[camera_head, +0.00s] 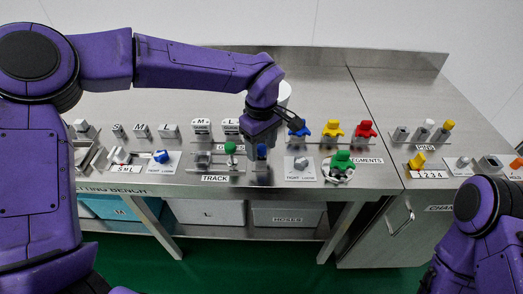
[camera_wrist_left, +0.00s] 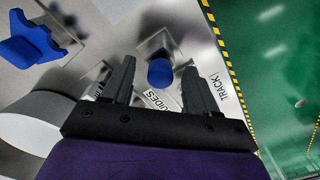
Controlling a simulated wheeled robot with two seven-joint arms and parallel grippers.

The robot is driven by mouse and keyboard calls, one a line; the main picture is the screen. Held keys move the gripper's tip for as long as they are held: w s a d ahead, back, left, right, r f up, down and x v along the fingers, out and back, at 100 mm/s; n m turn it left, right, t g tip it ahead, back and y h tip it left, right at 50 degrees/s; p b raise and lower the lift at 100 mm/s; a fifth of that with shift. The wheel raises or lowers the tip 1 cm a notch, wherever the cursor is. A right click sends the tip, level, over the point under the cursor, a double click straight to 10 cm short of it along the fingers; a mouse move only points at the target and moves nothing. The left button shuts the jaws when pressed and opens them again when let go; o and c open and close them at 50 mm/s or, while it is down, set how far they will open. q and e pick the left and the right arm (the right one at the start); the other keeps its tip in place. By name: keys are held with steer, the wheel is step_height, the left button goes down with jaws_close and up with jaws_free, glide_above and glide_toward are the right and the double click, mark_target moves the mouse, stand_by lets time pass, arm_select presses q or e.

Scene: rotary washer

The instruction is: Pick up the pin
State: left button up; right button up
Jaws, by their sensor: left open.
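My left gripper (camera_head: 262,140) is open and points down over the middle of the bench. In the left wrist view its fingers (camera_wrist_left: 157,75) stand apart, with a blue round-topped piece (camera_wrist_left: 160,70) showing between them. That blue piece (camera_head: 262,150) also shows just under the gripper in the head view; contact cannot be told. A rack marked as pins (camera_head: 425,148) stands at the right, with a white-topped pin (camera_head: 429,125) and a yellow-topped pin (camera_head: 448,126). My right arm shows at the lower right, but its gripper is out of view.
A green-topped piece (camera_head: 230,149) stands close left of the blue piece. Blue, yellow (camera_head: 333,128) and red (camera_head: 365,128) segments stand to the right. A white round object (camera_head: 285,93) is behind the gripper. The bench's front edge is close.

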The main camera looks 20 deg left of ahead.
arm_select(q)
steer(key=shift+f, duration=0.35)
jaws_close()
steer(key=shift+r, duration=0.3)
step_height(320, 180, up, 3)
steer(key=shift+f, duration=0.2)
steer(key=s+r+b, duration=0.2)
steer(key=s+r, duration=0.7)
steer(key=s, duration=0.5)
steer(key=shift+r, duration=0.4)
steer(key=shift+d, duration=0.1)
